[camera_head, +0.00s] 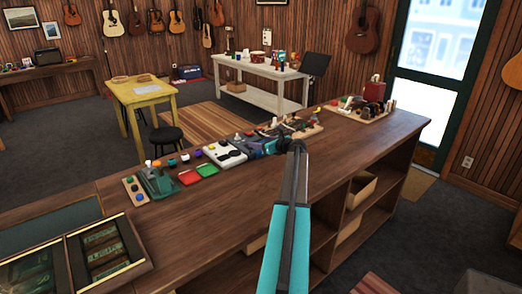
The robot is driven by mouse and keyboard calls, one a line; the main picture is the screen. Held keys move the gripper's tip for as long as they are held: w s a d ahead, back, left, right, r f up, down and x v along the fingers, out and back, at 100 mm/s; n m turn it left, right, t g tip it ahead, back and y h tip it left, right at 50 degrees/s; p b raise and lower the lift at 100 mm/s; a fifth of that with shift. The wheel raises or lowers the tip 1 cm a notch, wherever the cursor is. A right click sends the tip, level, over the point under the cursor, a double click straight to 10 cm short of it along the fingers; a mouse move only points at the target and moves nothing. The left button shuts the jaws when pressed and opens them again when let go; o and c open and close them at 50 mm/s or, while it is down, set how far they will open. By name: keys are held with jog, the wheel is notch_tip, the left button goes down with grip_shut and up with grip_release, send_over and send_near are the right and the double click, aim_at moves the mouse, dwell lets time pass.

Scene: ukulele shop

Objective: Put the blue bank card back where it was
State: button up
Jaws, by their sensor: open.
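I cannot make out a blue bank card in this view; it may be hidden or too small to tell. My arm reaches up from the bottom middle over the wooden counter (225,222). At its far end my gripper (258,149) is small and dark, low over the counter beside a white device (224,153). The gripper is open; I see nothing held in it. A red flat item (189,177) and a green flat item (207,170) lie left of the white device.
A green device (157,183) and a board with coloured knobs (134,190) stand farther left. Framed display cases (108,250) sit at the lower left. A crowded wooden tray (360,112) is at the right. The counter's front strip is clear.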

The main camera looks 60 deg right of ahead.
jog(key=shift+c, duration=0.3)
jog(key=c, duration=1.1)
jog(key=shift+c, duration=0.2)
jog(key=shift+r, duration=0.15)
jog(key=shift+r+b, duration=0.75)
jog(key=shift+r, duration=0.75)
jog(key=s+a+r+b, duration=0.1)
jog(key=s+a+b, duration=0.3)
jog(key=s+a, duration=0.5)
jog(key=v, duration=0.3)
jog(key=shift+s+d, duration=0.2)
jog(key=shift+s, duration=0.35)
jog(key=shift+f, duration=0.1)
